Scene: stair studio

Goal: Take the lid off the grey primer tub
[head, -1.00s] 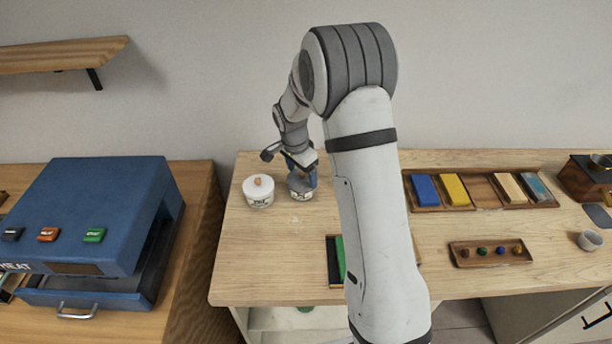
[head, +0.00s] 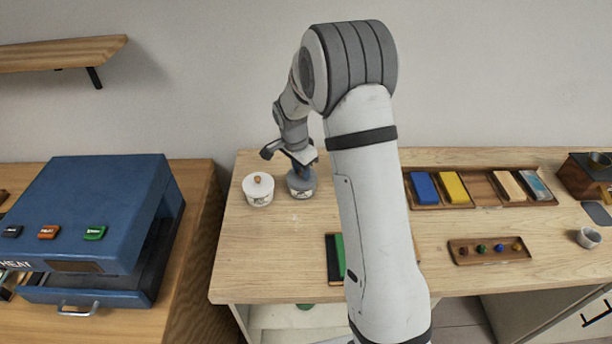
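The grey primer tub (head: 301,190) stands on the wooden worktop, left of my arm. It is round and grey with a pale label low on its side. My gripper (head: 303,174) points down right over the tub, with its fingertips at the tub's top. The fingers overlap the middle of the lid, so its knob is hidden. I cannot tell whether the fingers are open or closed on it. The grey lid appears to be on the tub.
A white tub (head: 259,194) with a brown knob stands close by on the left. A blue press (head: 100,205) sits on the left bench. A tray of coloured blocks (head: 481,204) and a small tray of knobs (head: 467,260) lie right of my arm. The worktop's front left is clear.

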